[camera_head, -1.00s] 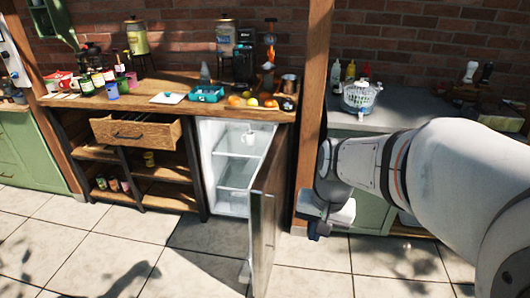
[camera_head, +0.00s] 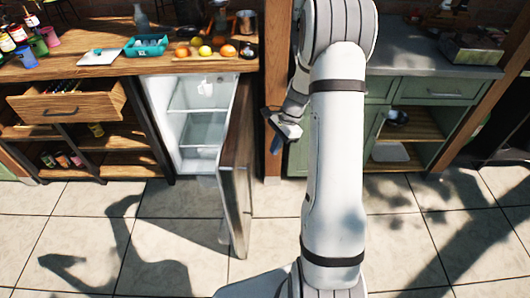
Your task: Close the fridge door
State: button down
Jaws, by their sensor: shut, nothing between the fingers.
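The small fridge (camera_head: 187,125) stands under the wooden counter, with its white inside and shelves in view. Its door (camera_head: 236,165) is open and swung out toward me, hinged on the right side, with its edge and outer face showing. My gripper (camera_head: 276,144) is to the right of the door, near the wooden post, and looks apart from the door. It is shut and empty; its fingertips are small and dark in the view.
An open drawer (camera_head: 68,101) juts out left of the fridge. Fruit, a teal basket (camera_head: 146,46) and bottles stand on the wooden counter (camera_head: 60,68). A wooden post (camera_head: 273,100) rises right of the fridge. The tiled floor (camera_head: 180,240) in front is clear.

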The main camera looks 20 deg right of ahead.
aim_at(237, 175)
jog(key=s+a+f+p, duration=0.1)
jog(key=a+f, duration=0.6)
jog(key=f, duration=0.1)
jog(key=shift+s+f, duration=0.2)
jog(key=shift+s, duration=0.15)
jog(key=shift+a, duration=0.1)
